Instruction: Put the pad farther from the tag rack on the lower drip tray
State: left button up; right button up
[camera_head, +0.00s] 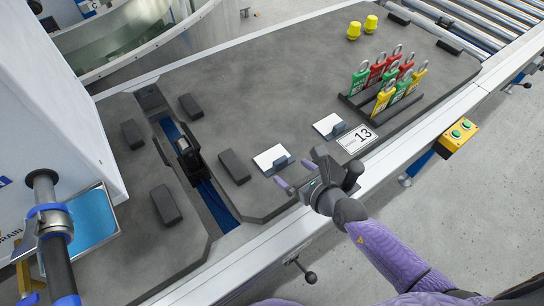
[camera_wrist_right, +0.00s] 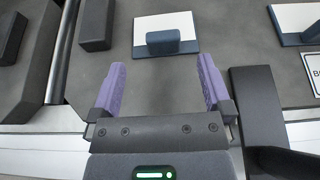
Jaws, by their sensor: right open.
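Two white pads with dark blue-grey grips lie on the grey table. The pad farther from the tag rack (camera_head: 267,157) is left of the nearer pad (camera_head: 327,124). The tag rack (camera_head: 409,101) holds red, green and yellow tags. My right gripper (camera_head: 296,175) is open and empty just in front of the farther pad. In the wrist view that pad (camera_wrist_right: 146,24) lies ahead of the open fingers (camera_wrist_right: 161,75), its grip roughly centred between them and apart from them. The nearer pad also shows there (camera_wrist_right: 292,16). A blue tray (camera_head: 93,222) sits at lower left below a drain pipe. My left gripper is out of view.
Several dark blocks (camera_head: 234,167) stand around a blue-lined slot (camera_head: 212,203) left of the pads. A number card (camera_head: 358,139) lies beside the nearer pad. Yellow cups (camera_head: 354,31) stand at the back. The table middle (camera_head: 270,90) is clear.

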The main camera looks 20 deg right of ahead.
aim_at(282, 163)
jog(key=b+x, duration=0.1)
jog(key=x, duration=0.1)
jog(key=b+x, duration=0.2)
jog(key=x, duration=0.1)
jog(key=shift+d+f, duration=0.25)
jog(key=shift+f, duration=0.15)
jog(key=shift+w+a, duration=0.15)
jog(key=shift+w, duration=0.2)
jog(key=shift+r, duration=0.15)
jog(key=c, duration=1.3)
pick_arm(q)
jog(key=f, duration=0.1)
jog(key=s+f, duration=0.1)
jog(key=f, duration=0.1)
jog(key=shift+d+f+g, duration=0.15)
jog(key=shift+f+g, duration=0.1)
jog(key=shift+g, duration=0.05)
pick_arm(e)
grip_shut()
